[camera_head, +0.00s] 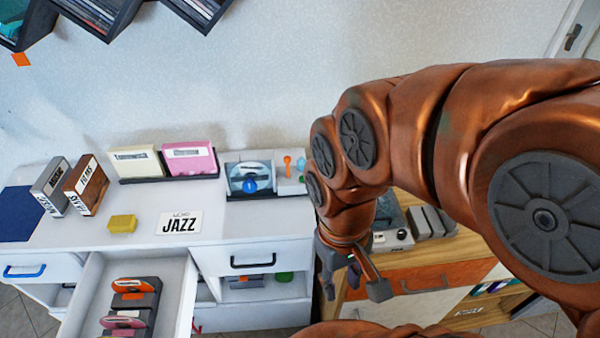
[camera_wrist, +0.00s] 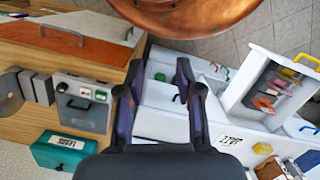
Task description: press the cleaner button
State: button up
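A grey boxy device (camera_wrist: 84,104) with a dark handle and two small white-and-green panels stands on the wooden cabinet at the left of the wrist view; it may be the cleaner. In the head view a grey device (camera_head: 390,238) with a pale front and a round knob shows partly behind my arm. I cannot tell for sure which part is the cleaner button. My gripper (camera_head: 353,287) hangs in front of the cabinets, apart from the device. In the wrist view my gripper (camera_wrist: 159,70) has its fingers spread, with nothing between them.
A white cabinet (camera_head: 260,232) has a pulled-out drawer (camera_head: 178,275) holding several disc cases. A disc unit (camera_head: 250,172) with a blue knob stands on it. Grey blocks (camera_head: 430,222) stand beside the grey device. A teal box (camera_wrist: 63,151) stands near it in the wrist view.

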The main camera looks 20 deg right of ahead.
grip_shut()
dwell(1.3)
